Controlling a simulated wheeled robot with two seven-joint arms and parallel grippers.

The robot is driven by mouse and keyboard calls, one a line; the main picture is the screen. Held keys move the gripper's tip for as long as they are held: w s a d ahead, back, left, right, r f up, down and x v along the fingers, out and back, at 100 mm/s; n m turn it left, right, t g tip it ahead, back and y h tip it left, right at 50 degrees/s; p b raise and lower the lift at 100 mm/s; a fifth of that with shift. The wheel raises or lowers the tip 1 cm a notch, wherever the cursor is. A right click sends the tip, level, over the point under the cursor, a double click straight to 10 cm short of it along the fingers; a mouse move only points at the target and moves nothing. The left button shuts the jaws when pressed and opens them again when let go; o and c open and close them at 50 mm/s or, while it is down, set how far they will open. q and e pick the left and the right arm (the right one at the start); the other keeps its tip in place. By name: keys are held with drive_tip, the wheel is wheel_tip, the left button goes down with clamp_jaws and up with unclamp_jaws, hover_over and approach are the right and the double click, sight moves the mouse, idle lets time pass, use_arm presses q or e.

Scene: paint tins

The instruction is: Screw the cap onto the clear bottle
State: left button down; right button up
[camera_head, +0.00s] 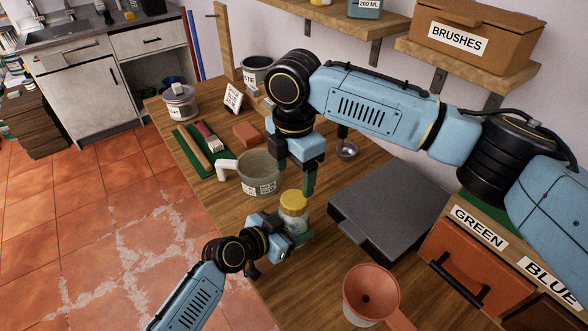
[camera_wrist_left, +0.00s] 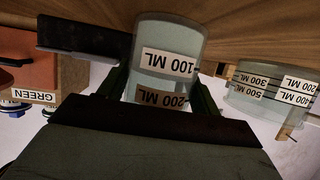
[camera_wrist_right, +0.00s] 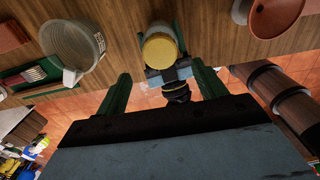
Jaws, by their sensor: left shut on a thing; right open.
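The clear bottle (camera_head: 294,222) stands on the wooden table with the yellow cap (camera_head: 293,199) on its top. I cannot tell how tight the cap is. My left gripper (camera_head: 290,240) is shut around the bottle's side, low down. In the left wrist view the bottle (camera_wrist_left: 168,65) shows its 100 ML and 200 ML labels between the fingers. My right gripper (camera_wrist_right: 163,85) is open and empty. In the right wrist view the yellow cap (camera_wrist_right: 160,50) lies ahead, between the lines of its fingers. In the head view a right finger is just beside and above the cap.
A measuring jug (camera_head: 259,174) stands close behind the bottle to the left. A dark flat box (camera_head: 390,205) lies to the right. An orange funnel (camera_head: 370,290) is at the front right. A green mat (camera_head: 187,147) with tools and a red block (camera_head: 246,134) lie farther back.

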sight(294, 198)
wheel_tip(294, 198, down, 8)
drive_tip(key=shift+f, duration=0.1)
idle(0.5)
drive_tip(key=c, duration=1)
drive_tip(key=o, duration=1.2)
drive_tip(key=shift+c, duration=0.2)
